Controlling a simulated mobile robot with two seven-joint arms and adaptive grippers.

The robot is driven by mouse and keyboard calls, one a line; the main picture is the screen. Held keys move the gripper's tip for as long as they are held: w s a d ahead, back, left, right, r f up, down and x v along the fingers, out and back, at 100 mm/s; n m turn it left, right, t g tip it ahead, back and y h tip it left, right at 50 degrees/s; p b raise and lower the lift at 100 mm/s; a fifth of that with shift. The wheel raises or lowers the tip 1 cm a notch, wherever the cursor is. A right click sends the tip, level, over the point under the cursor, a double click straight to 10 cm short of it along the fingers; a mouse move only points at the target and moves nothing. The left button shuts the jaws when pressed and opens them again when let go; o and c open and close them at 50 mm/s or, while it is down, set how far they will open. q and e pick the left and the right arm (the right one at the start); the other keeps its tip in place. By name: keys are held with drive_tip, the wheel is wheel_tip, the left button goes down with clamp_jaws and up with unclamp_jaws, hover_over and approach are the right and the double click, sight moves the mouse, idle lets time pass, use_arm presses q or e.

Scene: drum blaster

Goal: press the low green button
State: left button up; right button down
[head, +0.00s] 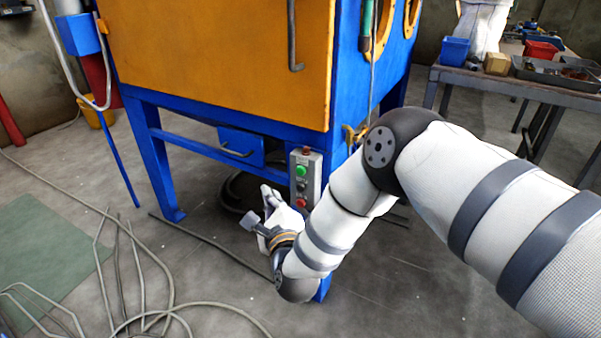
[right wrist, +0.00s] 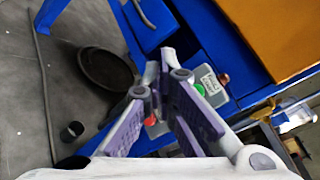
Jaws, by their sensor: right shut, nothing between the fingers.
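The green button (head: 302,171) is on the front of a grey control box (head: 314,168) on the blue cabinet's leg. It also shows in the right wrist view (right wrist: 199,90), just right of the fingers and partly covered by one. My right gripper (head: 267,193) is shut and empty, left of the box and lower than the green button in the head view. In the right wrist view its purple-padded fingers (right wrist: 163,82) lie in front of part of the box. I see no clear contact with the button. My left gripper is out of view.
A red button (head: 301,203) is below the green one, and an orange-red knob (head: 306,152) tops the box. The blue drawer (head: 240,147) and orange cabinet door (head: 220,60) are close by. Cables (head: 150,300) lie on the floor. A workbench (head: 520,85) stands back right.

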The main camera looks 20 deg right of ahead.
sight(294, 175)
drive_tip(key=w+d+b, duration=0.2)
drive_tip(key=w+d, duration=0.3)
drive_tip(key=d, duration=0.1)
drive_tip(key=shift+d+b, duration=0.3)
drive_tip(key=shift+b, duration=0.1)
drive_tip(key=shift+w, duration=0.1)
idle(1.1)
drive_tip(key=shift+w+d, duration=0.25)
drive_tip(key=shift+d, duration=0.05)
drive_tip(key=shift+w+d+b, duration=0.25)
drive_tip(key=shift+d+b, duration=0.05)
drive_tip(key=shift+d, duration=0.05)
idle(0.8)
drive_tip(key=shift+s+a+p, duration=0.4)
drive_tip(key=shift+s+a, duration=0.15)
drive_tip(key=shift+a, duration=0.1)
